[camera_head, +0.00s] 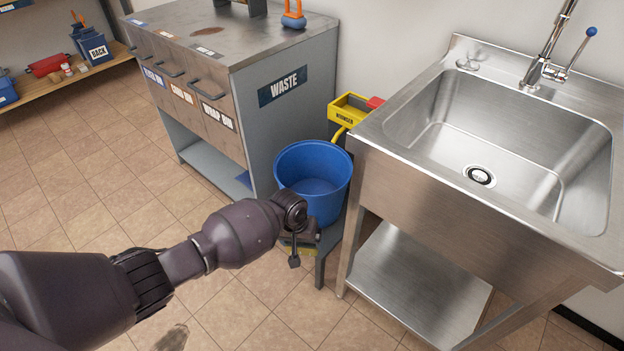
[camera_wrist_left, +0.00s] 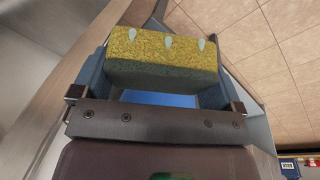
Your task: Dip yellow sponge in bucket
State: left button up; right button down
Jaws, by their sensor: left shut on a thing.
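The yellow sponge (camera_wrist_left: 165,48) has a dark green layer and several pale drop-shaped marks on its yellow side. In the left wrist view it sits between the blue fingers of my left gripper (camera_wrist_left: 155,85), which is shut on it. In the head view my left gripper (camera_head: 296,248) is in front of and below the blue bucket (camera_head: 328,205), apart from its open top. The arm hides most of the sponge there. The bucket stands upright on a low grey stand between the cabinet and the sink. My right gripper is in neither view.
A grey cabinet marked WASTE (camera_head: 300,120) stands left of the bucket. A steel sink (camera_head: 430,165) with a lower shelf stands close on the right. A yellow wringer (camera_head: 350,108) is behind the bucket. The tiled floor in front is clear.

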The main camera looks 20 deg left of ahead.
pick_arm(q)
notch_tip(320, 180, up, 2)
jog(key=shift+w+r+p, duration=0.1)
jog(key=shift+p, duration=0.35)
jog(key=shift+r+p, duration=0.3)
jog(key=shift+r, duration=0.25)
jog(key=shift+r+p, duration=0.8)
jog(key=shift+r, duration=0.5)
jog(key=shift+r+p, duration=0.6)
jog(key=shift+r, duration=0.5)
jog(key=shift+r+p, duration=0.35)
jog(key=shift+r, duration=0.15)
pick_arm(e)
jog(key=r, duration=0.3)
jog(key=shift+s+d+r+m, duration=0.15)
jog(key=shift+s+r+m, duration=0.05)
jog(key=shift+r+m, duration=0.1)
pick_arm(q)
jog(key=shift+f, duration=0.1)
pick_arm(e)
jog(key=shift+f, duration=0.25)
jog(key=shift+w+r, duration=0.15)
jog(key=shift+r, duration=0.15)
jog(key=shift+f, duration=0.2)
